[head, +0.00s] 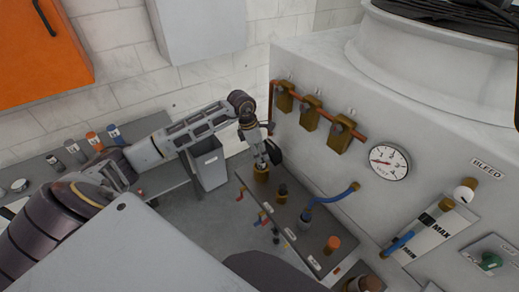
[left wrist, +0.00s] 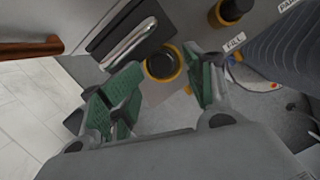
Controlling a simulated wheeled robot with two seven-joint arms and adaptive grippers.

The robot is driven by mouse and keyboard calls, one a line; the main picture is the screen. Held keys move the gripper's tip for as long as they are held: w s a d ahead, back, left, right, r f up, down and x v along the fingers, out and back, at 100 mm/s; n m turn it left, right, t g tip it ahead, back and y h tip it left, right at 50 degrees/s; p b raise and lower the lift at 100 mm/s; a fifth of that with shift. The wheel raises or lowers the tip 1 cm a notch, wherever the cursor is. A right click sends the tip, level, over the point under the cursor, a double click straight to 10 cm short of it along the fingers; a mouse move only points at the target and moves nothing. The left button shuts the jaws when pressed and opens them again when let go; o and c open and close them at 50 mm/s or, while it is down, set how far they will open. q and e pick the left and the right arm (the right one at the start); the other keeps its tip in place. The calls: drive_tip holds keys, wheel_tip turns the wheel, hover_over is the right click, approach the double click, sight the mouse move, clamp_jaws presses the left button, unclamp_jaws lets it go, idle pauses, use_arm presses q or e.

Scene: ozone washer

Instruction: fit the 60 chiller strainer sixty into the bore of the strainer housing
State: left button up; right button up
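My left gripper (head: 259,156) is just above a brass-rimmed round fitting (head: 261,174) at the far end of the grey bench. In the left wrist view the green-padded fingers of the gripper (left wrist: 164,82) are apart, with nothing seen held between them. The fitting's yellow rim (left wrist: 180,76) and dark round centre lie beyond the fingertips. I cannot tell whether the dark centre is an empty bore or a strainer sitting inside it. Several small cylinders stand on the left shelf, including an orange-topped one (head: 93,139) and a blue-topped one (head: 113,132); their markings are too small to read.
Other dark-topped fittings (head: 282,192) line the bench, with a blue hose (head: 335,195) behind. A copper pipe with brass valves (head: 310,113) runs along the machine wall. A grey bin (head: 209,168) stands left of the gripper. A FILL label (left wrist: 236,43) lies near the right finger.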

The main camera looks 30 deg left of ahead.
use_arm(q)
drive_tip(key=shift+d+r, duration=0.1)
drive_tip(key=shift+r, duration=0.1)
idle(0.4)
drive_tip(key=shift+r, duration=0.1)
drive_tip(key=shift+r+p, duration=0.5)
drive_tip(key=shift+p, duration=0.15)
drive_tip(key=b+v, duration=0.2)
drive_tip(key=v, duration=1)
drive_tip(key=shift+s+f, duration=0.1)
